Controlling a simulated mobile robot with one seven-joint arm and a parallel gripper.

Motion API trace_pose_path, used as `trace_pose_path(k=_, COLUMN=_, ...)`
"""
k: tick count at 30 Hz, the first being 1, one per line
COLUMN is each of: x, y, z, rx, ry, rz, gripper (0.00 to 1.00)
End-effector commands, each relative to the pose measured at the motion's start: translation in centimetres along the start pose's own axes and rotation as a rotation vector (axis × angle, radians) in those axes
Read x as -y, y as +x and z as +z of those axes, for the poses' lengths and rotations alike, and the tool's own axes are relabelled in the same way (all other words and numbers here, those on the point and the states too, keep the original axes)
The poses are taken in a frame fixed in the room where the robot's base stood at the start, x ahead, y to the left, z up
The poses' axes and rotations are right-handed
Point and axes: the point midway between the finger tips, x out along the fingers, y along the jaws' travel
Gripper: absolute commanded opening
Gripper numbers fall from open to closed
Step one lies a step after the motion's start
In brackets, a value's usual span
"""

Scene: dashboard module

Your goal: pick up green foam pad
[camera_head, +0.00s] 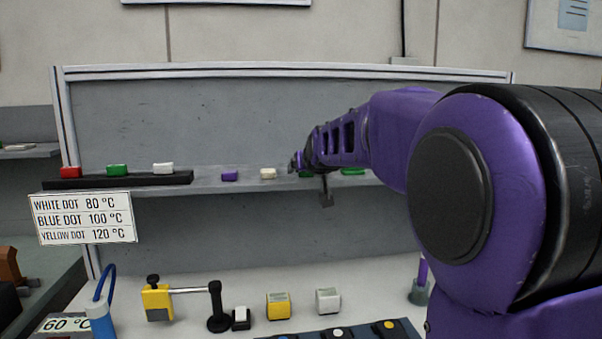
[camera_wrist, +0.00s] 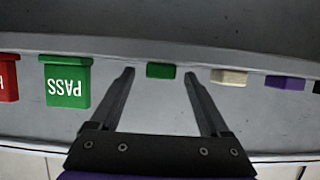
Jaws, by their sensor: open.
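The green foam pad (camera_wrist: 160,71) is a small dark green block on the grey shelf. In the wrist view it appears in line with the gap between my fingertips, with a visible space on each side. My gripper (camera_wrist: 160,73) is open, its two fingers spread, with nothing held. In the head view my gripper (camera_head: 297,162) is at the shelf and covers most of the pad; only a bit of green (camera_head: 306,174) shows. How far the fingertips are from the pad in depth I cannot tell.
A cream block (camera_wrist: 229,77) and a purple block (camera_wrist: 284,82) sit on one side of the pad. A green PASS piece (camera_wrist: 67,82) and a red piece (camera_wrist: 8,80) are on the other. Another green block (camera_head: 117,170) is on the black rail.

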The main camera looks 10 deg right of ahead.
Motion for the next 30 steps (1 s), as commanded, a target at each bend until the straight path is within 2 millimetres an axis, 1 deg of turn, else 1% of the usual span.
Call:
trace_pose_path(k=8, x=0.02, y=0.08, z=0.13, rx=0.0, ry=0.0, rz=0.0, gripper=0.8)
trace_pose_path(k=9, x=0.02, y=0.08, z=0.13, rx=0.0, ry=0.0, rz=0.0, gripper=0.73)
trace_pose_path(k=11, x=0.02, y=0.08, z=0.13, rx=0.0, ry=0.0, rz=0.0, gripper=0.62)
trace_pose_path(k=15, x=0.02, y=0.08, z=0.12, rx=0.0, ry=0.0, rz=0.0, gripper=0.37)
trace_pose_path(k=20, x=0.02, y=0.08, z=0.12, rx=0.0, ry=0.0, rz=0.0, gripper=0.08)
trace_pose_path(k=21, x=0.02, y=0.08, z=0.12, rx=0.0, ry=0.0, rz=0.0, gripper=0.01)
trace_pose_path(k=30, x=0.03, y=-0.02, z=-0.16, rx=-0.002, ry=0.0, rz=0.0, gripper=0.0)
